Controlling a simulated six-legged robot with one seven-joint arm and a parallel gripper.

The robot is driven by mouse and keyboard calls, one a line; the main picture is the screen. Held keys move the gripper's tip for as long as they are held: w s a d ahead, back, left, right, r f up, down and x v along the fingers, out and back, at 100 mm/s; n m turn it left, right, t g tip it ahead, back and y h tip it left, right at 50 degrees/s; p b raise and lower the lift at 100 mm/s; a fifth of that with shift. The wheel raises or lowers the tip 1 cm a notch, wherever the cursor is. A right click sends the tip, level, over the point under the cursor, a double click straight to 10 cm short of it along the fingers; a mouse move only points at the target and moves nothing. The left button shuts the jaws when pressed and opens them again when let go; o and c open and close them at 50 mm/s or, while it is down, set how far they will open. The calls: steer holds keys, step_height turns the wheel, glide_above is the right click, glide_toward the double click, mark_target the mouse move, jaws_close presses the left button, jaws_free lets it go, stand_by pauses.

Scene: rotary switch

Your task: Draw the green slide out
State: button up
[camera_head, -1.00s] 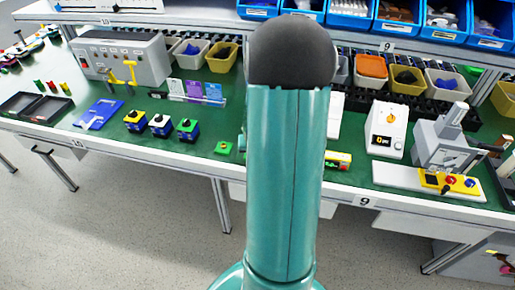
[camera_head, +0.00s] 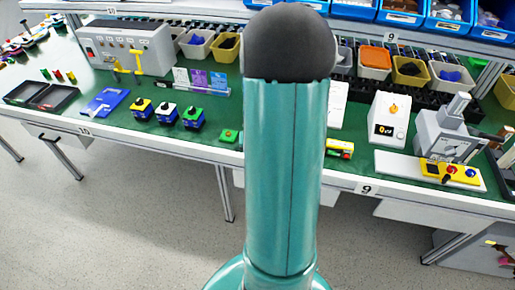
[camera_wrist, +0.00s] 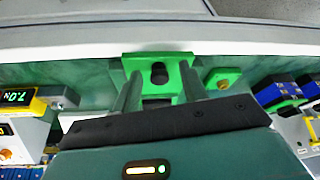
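A green slide (camera_wrist: 158,62) shows in the wrist view at the top middle, close to the pale bench edge. It is a flat green plate with a dark keyhole-shaped opening. My gripper (camera_wrist: 160,92) reaches up to it from below, with its two grey-green fingers spread apart. The fingers stand left and right of the opening, at or very near the plate. I cannot tell whether they touch it. Nothing is visibly clamped between them. In the head view my arm hides the slide and my gripper.
A green box with a yellow button (camera_wrist: 222,79) stands close to the right finger; it also shows in the head view (camera_head: 230,136). A yellow device with a green display (camera_wrist: 22,100) is on the left. Blue button boxes (camera_head: 167,114) and a white control unit (camera_head: 389,117) flank my arm.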

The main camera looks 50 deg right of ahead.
steer(key=shift+r, duration=0.2)
steer(key=v, duration=1.3)
steer(key=shift+a+r, duration=0.15)
